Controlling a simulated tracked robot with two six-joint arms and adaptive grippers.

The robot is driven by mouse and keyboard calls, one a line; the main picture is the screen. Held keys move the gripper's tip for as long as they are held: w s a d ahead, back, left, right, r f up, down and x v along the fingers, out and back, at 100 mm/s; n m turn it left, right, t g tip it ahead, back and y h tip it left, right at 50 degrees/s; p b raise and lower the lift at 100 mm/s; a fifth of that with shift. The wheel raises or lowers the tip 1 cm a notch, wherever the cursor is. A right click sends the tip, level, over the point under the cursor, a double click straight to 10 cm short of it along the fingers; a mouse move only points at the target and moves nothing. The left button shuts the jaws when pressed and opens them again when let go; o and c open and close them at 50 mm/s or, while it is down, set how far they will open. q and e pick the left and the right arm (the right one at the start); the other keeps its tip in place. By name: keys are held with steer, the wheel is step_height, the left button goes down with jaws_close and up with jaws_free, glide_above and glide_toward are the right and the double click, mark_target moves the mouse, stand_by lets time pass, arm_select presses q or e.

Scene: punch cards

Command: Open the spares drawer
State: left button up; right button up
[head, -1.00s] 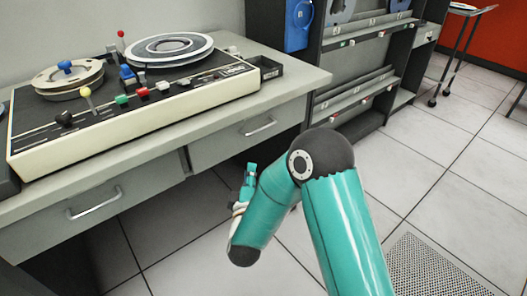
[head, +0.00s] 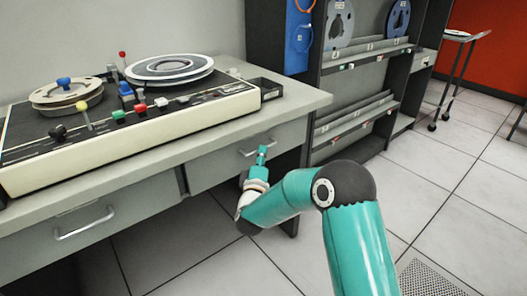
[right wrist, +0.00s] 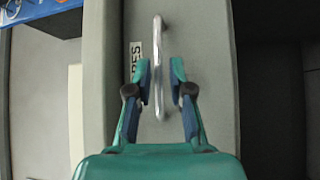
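The spares drawer is the grey drawer front (head: 215,168) under the right part of the desk, and it looks closed. Its metal bar handle (head: 258,141) is partly behind my right gripper (head: 262,155). In the right wrist view the handle (right wrist: 158,50) runs upright in the picture, beside a partly hidden label (right wrist: 136,62) with "RES" readable. My right gripper (right wrist: 159,72) is open, its fingertips on either side of the handle with gaps showing; its depth relative to the bar is hard to tell. My left gripper is not in view.
A second drawer (head: 110,220) with its own handle is at the left. The desk top (head: 300,98) above carries a tape machine (head: 150,130) and a small black tray (head: 268,88). A dark rack (head: 355,100) with reels stands right of the desk. Tiled floor is open at the right.

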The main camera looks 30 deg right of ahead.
steer(key=shift+x, duration=1.7)
jaws_close()
